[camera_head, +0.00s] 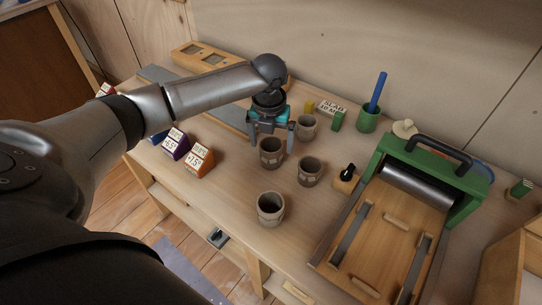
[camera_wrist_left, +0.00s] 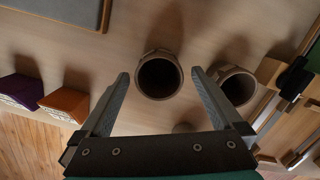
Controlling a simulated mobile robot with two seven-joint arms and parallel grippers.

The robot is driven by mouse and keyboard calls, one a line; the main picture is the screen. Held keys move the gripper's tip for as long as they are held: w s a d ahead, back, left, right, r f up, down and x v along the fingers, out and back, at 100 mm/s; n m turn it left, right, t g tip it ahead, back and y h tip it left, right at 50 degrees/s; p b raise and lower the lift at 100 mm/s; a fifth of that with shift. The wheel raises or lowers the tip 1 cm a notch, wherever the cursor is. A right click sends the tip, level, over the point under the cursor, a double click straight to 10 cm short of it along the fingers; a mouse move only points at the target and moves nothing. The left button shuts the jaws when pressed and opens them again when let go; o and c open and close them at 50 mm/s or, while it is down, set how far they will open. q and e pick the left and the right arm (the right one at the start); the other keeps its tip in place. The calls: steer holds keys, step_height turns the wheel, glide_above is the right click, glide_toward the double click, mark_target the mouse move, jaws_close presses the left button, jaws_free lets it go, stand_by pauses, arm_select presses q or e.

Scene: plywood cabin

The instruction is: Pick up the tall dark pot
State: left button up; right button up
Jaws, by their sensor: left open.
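Several grey-brown pots stand on the wooden bench. The darkest and tallest-looking pot (camera_head: 271,153) is directly below my left gripper (camera_head: 271,139). My left gripper points down and is open, with its fingers on either side of this pot's rim in the head view. In the left wrist view, a dark round pot mouth (camera_wrist_left: 158,77) lies between the fingertips of my left gripper (camera_wrist_left: 160,75). I cannot tell whether the fingers touch the pot. My right gripper is not in view.
Other pots stand to the right (camera_head: 310,172), in front (camera_head: 270,209) and behind (camera_head: 306,127). A green roller press (camera_head: 440,185) stands on the right. Orange (camera_head: 199,161) and purple (camera_head: 175,144) blocks lie on the left. A green cup (camera_head: 368,119) is at the back.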

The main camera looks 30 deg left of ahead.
arm_select(q)
steer(key=f, duration=0.2)
steer(key=f+b, duration=0.1)
steer(key=f, duration=0.1)
steer(key=shift+w+a+f, duration=0.15)
steer(key=shift+w+f, duration=0.05)
steer(key=shift+f, duration=0.15)
steer(key=c, duration=1.5)
